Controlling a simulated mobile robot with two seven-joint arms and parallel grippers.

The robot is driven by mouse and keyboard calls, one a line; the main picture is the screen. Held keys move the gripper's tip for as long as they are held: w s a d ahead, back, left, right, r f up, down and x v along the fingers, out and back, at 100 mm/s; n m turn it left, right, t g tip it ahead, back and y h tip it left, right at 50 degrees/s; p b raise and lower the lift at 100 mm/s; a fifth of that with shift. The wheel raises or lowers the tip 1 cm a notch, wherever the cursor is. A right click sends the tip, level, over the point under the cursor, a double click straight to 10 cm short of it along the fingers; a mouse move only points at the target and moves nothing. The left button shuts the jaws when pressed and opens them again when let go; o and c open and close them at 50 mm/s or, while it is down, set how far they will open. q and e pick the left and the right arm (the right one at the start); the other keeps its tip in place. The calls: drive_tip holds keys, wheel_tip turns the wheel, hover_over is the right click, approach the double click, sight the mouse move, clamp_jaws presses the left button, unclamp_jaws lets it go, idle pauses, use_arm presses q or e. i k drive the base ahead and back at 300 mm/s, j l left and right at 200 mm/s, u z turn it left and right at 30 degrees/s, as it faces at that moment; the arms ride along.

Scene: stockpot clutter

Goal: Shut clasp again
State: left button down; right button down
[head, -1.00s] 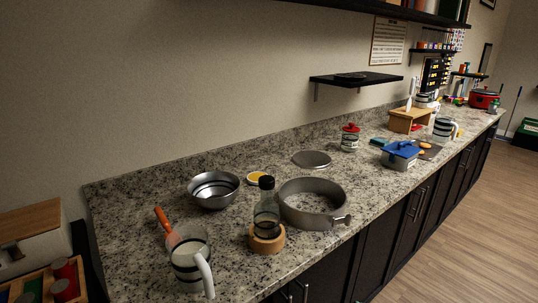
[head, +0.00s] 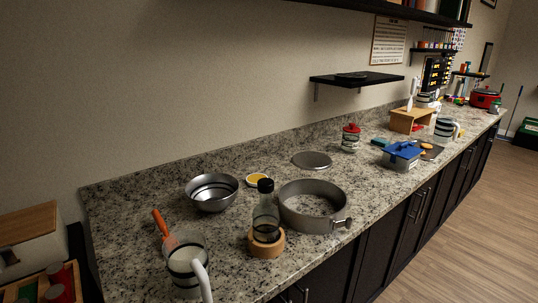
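A grey metal ring with a clasp, like a springform pan wall (head: 312,207), stands on the granite counter near its front edge. Its clasp (head: 342,224) is on the front right side of the ring; whether the lever is open or shut is too small to tell. A flat round grey disc (head: 312,160) lies on the counter behind the ring, apart from it. Neither of my grippers shows in the head view.
A dark-capped bottle (head: 265,213) on a round wooden base (head: 267,244) stands just left of the ring. A blue-lidded container (head: 402,156) stands right.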

sight(347, 223)
drive_tip(key=l+z, duration=0.25)
drive_tip(key=l, duration=0.25)
drive_tip(key=l+z, duration=0.25)
drive_tip(key=l, duration=0.2)
drive_tip(key=i+l+z, duration=0.25)
drive_tip(key=l, duration=0.2)
drive_tip(key=l+z, duration=0.2)
drive_tip(key=l, duration=0.25)
drive_tip(key=i, duration=0.05)
